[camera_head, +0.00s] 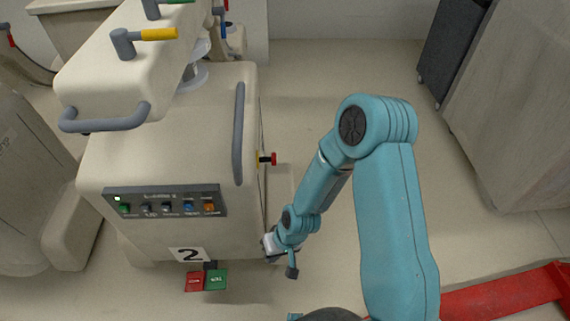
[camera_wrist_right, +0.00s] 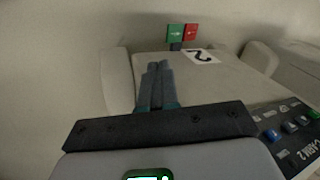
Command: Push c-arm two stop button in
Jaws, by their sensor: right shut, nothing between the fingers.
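The C-arm two cart (camera_head: 160,235) is a cream cart with a "2" plate at its front foot. The button does not show in the right wrist view. My right gripper (camera_head: 292,271) is low beside the cart's front right corner, well below the button in the picture and apart from it. The wrist view shows its fingers (camera_wrist_right: 157,82) closed together and empty. My left gripper is not in view.
A control panel (camera_head: 165,200) with coloured buttons is on the cart front. Red (camera_head: 195,281) and green (camera_head: 216,279) pedals lie at its foot. Bare floor (camera_head: 335,95) is clear right of the cart. A tan cabinet (camera_head: 510,110) stands far right.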

